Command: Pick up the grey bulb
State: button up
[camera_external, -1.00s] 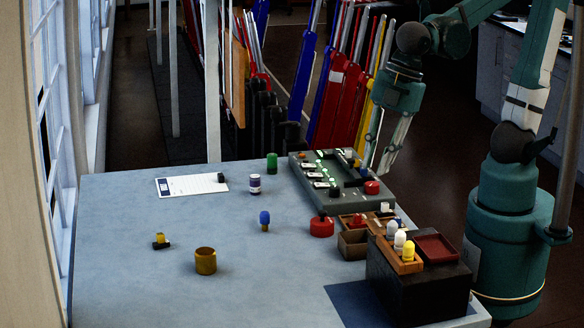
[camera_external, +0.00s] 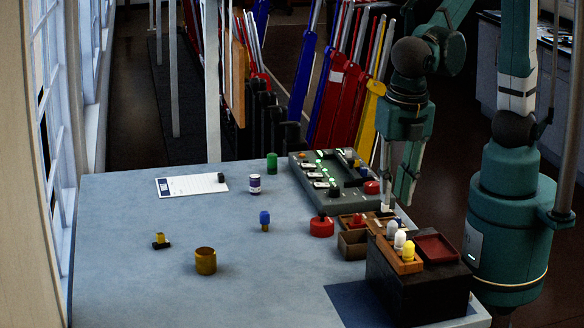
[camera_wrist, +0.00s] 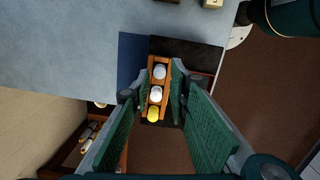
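The grey bulb (camera_external: 392,228) stands upright at the far end of an orange-brown wooden holder (camera_external: 405,268), in a row with a white bulb (camera_external: 400,240) and a yellow bulb (camera_external: 409,251). In the wrist view the grey bulb (camera_wrist: 159,72) is at the top of the row, above the white bulb (camera_wrist: 156,93) and yellow bulb (camera_wrist: 153,112). My gripper (camera_external: 396,203) is open and empty, pointing down behind and above the holder. In the wrist view its fingers (camera_wrist: 165,66) appear on either side of the row, apart from the bulbs.
The holder and a dark red tray (camera_external: 436,247) sit on a black box (camera_external: 420,290). Small wooden boxes (camera_external: 353,244) and a red round object (camera_external: 321,227) lie beside it. A grey lever panel (camera_external: 335,182) stands behind.

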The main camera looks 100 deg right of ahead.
aim_at(393, 221)
jog(key=shift+s+a+f+n, duration=0.1)
jog(key=shift+a+n, duration=0.3)
jog(key=shift+a, duration=0.4)
jog(key=shift+f, duration=0.15)
jog(key=shift+d+f, duration=0.2)
jog(key=shift+f, duration=0.95)
jog(key=shift+w+d+f+p, duration=0.1)
jog(key=shift+d+f+p, duration=0.1)
jog(key=shift+f, duration=1.1)
jog(key=shift+w+d+f+p, duration=0.1)
jog(key=shift+d+f, duration=0.05)
jog(key=shift+f, duration=1.1)
jog(key=c, duration=0.4)
jog(key=shift+r, duration=0.1)
